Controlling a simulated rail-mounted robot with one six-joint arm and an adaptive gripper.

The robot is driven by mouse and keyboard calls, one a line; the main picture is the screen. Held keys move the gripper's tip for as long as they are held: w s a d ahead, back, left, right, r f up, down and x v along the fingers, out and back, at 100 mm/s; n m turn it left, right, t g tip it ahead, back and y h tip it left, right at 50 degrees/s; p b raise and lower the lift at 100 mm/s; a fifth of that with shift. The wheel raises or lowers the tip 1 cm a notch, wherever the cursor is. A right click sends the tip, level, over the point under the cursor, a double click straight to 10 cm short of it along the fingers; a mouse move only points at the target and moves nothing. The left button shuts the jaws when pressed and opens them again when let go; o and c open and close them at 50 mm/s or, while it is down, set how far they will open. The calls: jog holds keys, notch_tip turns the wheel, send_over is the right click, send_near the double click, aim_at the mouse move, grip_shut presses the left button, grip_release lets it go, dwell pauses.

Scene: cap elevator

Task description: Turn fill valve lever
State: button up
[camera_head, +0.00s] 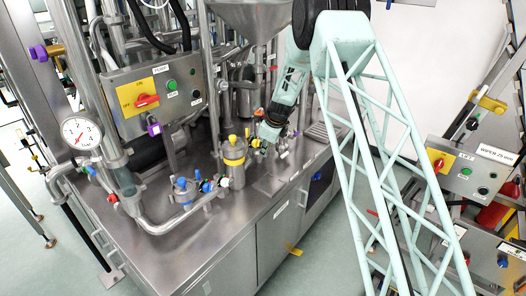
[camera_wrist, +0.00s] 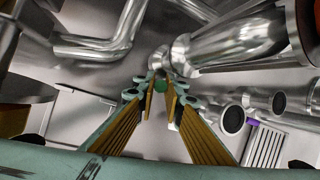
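My gripper (camera_head: 262,144) is low over the machine's steel top in the head view, right of a yellow-banded steel canister (camera_head: 233,165). In the wrist view my gripper (camera_wrist: 160,100) has its two yellow-padded fingers apart. A small round green thing (camera_wrist: 159,86) shows in the gap at the fingertips; I cannot tell whether it lies between them or beyond them. Steel pipes (camera_wrist: 230,45) run past the tips. The fill valve lever cannot be made out for certain; my gripper and arm cover part of that area in the head view.
Blue valve handles (camera_head: 206,187) stand left of the canister. A pressure gauge (camera_head: 80,132) and a control box with a red switch (camera_head: 147,101) are at the left. A steel hopper (camera_head: 250,16) is above. Another control box (camera_head: 470,172) is at the right.

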jog(key=o, duration=0.5)
jog(key=shift+v, duration=6)
jog(key=shift+c, duration=1)
